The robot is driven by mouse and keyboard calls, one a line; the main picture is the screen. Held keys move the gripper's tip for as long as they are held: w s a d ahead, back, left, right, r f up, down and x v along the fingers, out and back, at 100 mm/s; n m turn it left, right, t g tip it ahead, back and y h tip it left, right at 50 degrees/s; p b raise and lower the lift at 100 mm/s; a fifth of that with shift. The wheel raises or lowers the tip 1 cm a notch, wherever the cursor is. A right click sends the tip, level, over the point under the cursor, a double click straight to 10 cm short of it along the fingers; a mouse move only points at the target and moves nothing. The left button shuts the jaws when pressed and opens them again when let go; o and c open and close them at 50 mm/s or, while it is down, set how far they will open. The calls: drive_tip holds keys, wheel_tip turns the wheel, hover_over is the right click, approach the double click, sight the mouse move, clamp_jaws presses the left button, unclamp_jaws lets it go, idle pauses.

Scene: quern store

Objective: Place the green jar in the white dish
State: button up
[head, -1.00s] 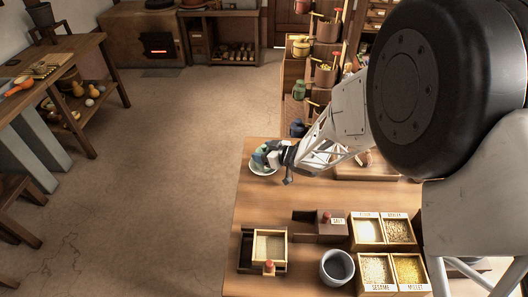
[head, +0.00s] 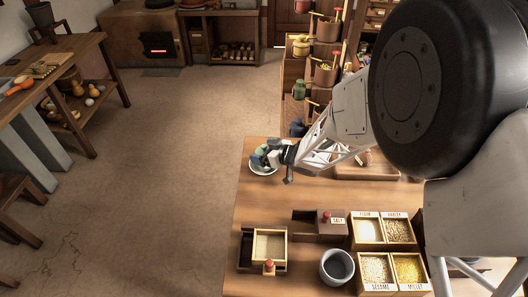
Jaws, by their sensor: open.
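The white dish (head: 257,171) stands on the wooden table near its far left corner. A small pale green shape, seemingly the green jar (head: 257,161), shows in the dish beside my jaws. My gripper (head: 265,156) reaches in from the right, low over the dish, with its jaws open. The gripper covers part of the dish and of the green shape. I cannot tell whether the jaws still touch it.
A darker green jar (head: 299,90) stands on the rack behind the table. Nearer on the table are a salt box (head: 322,227), a wooden tray (head: 269,246), a grey cup (head: 336,267) and several grain boxes (head: 390,250). The table's left middle is clear.

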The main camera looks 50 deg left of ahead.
drive_tip(key=v, duration=1.2)
drive_tip(key=shift+f, duration=0.1)
idle(0.7)
